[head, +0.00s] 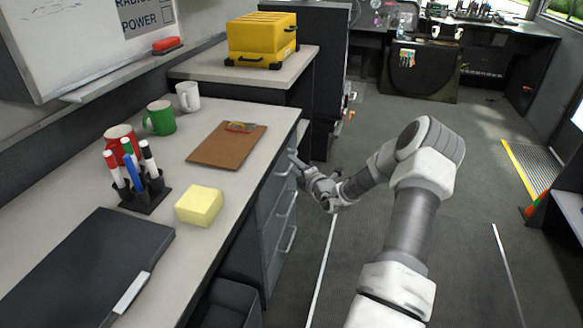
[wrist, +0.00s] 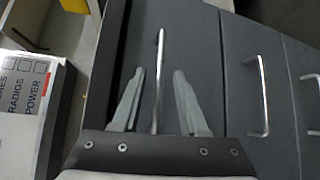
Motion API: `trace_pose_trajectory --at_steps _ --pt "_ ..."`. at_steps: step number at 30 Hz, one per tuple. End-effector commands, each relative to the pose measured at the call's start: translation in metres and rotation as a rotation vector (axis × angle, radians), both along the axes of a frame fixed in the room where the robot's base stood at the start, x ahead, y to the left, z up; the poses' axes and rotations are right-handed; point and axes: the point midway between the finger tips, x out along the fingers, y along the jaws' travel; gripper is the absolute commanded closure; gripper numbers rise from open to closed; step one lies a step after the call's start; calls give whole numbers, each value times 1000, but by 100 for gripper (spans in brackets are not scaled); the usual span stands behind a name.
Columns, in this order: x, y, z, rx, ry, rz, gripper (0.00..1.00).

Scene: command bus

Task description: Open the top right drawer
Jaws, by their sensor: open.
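The grey drawer cabinet under the left counter has a stack of drawers with silver bar handles. The top drawer (head: 275,187) looks shut, flush with the drawers below. In the wrist view the top drawer's front (wrist: 208,45) fills the middle, with its handle (wrist: 157,85) standing between my two fingers. My gripper (head: 296,161) is at that handle in the head view, and its fingers partly hide it. In the wrist view my gripper (wrist: 158,72) is open, one finger on each side of the handle, with visible gaps.
Lower handles (wrist: 263,95) show to the right in the wrist view. On the counter (head: 235,107) are a clipboard (head: 222,150), a yellow block (head: 199,206), mugs, a pen holder and a black folder (head: 85,265). The floor (head: 400,285) around my arm is clear.

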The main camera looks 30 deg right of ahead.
Motion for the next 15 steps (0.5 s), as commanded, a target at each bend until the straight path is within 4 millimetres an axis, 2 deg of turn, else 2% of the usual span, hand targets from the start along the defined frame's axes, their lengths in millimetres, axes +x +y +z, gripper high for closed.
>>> trace_pose_trajectory --at_steps 3,6,15 --pt "15 -1 -4 0 -1 0 57" --pt "22 -2 -4 0 -1 -1 57" --pt "25 -2 -3 1 0 0 57"
